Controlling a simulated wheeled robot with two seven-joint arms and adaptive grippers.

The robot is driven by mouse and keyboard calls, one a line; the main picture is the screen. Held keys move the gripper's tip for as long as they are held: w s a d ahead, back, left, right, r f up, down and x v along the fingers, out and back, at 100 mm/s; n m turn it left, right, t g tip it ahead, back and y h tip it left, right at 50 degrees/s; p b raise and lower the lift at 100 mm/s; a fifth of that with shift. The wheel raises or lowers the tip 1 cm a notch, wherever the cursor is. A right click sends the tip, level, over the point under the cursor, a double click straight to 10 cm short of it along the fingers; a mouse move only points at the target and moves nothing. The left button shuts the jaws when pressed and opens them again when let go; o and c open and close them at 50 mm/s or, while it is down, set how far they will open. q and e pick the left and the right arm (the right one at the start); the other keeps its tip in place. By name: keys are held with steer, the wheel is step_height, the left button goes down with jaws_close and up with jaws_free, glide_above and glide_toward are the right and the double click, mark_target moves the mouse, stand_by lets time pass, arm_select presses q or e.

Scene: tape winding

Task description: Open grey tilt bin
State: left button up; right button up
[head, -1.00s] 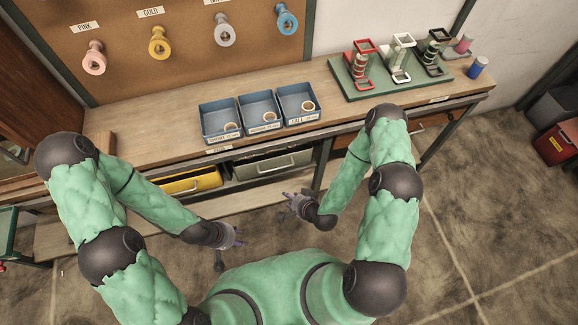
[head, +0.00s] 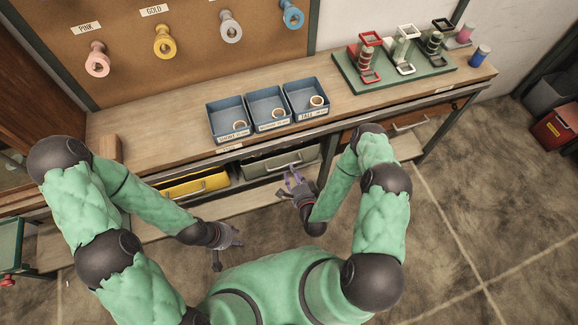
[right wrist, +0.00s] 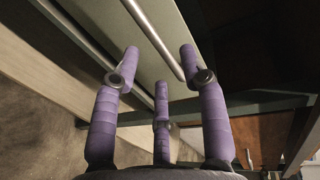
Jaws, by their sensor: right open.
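The grey tilt bin (head: 300,158) is under the bench top, right of the yellow bin, and its front looks closed. Its bar handle (head: 288,166) runs across the front. In the right wrist view the handle (right wrist: 158,35) passes diagonally just beyond my fingers, in front of the pale bin face (right wrist: 105,25). My right gripper (head: 293,176) is open below the handle; in the right wrist view its purple fingers (right wrist: 158,75) are spread, with nothing between them. I cannot tell whether a fingertip touches the bar. My left gripper (head: 236,238) hangs away from the bench, its fingers too small to judge.
A yellow bin (head: 195,187) sits left of the grey one. A wooden drawer (head: 385,131) is to the right. Three blue trays (head: 230,137) with rings stand on the bench top (head: 165,140). A lower shelf (head: 190,218) runs beneath the bins.

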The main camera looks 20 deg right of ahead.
steer(key=shift+b+x, duration=0.55)
steer(key=shift+x, duration=1.9)
jaws_close()
